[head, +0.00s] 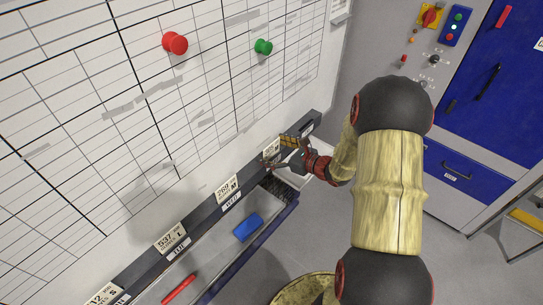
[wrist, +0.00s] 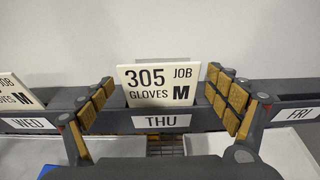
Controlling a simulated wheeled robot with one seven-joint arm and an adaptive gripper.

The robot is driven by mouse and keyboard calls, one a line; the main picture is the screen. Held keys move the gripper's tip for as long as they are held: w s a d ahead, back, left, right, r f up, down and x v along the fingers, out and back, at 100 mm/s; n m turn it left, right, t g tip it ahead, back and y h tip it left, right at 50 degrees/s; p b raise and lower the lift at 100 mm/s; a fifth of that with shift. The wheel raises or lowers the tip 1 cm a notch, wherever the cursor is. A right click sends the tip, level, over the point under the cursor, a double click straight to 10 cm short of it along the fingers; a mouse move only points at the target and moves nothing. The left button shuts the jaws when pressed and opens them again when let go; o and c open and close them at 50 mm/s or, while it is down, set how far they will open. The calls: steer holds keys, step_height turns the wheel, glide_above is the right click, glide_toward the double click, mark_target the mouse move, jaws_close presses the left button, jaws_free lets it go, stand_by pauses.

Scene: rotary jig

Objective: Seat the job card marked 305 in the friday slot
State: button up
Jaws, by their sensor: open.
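The job card marked 305 (wrist: 160,83), white with "JOB GLOVES M", stands upright in the slot labelled THU (wrist: 161,122). It also shows small in the head view (head: 271,148), partly behind my gripper. My gripper (wrist: 165,101) is open, with one tan-padded finger on each side of the card and a gap to both edges. In the head view my gripper (head: 278,153) is at the rail. The friday slot's label FRI (wrist: 299,114) is to the right of my right finger, and no card shows in the visible part there.
A card marked 269 (head: 227,188) stands in the WED slot, a card marked 537 (head: 170,238) further left. Below the rail, a tray holds a blue eraser-like block (head: 248,227) and a red marker (head: 179,290). Red (head: 175,43) and green (head: 263,46) magnets are on the whiteboard.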

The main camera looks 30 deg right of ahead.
steer(key=shift+w, duration=0.15)
steer(key=shift+c, duration=1)
steer(key=c, duration=1)
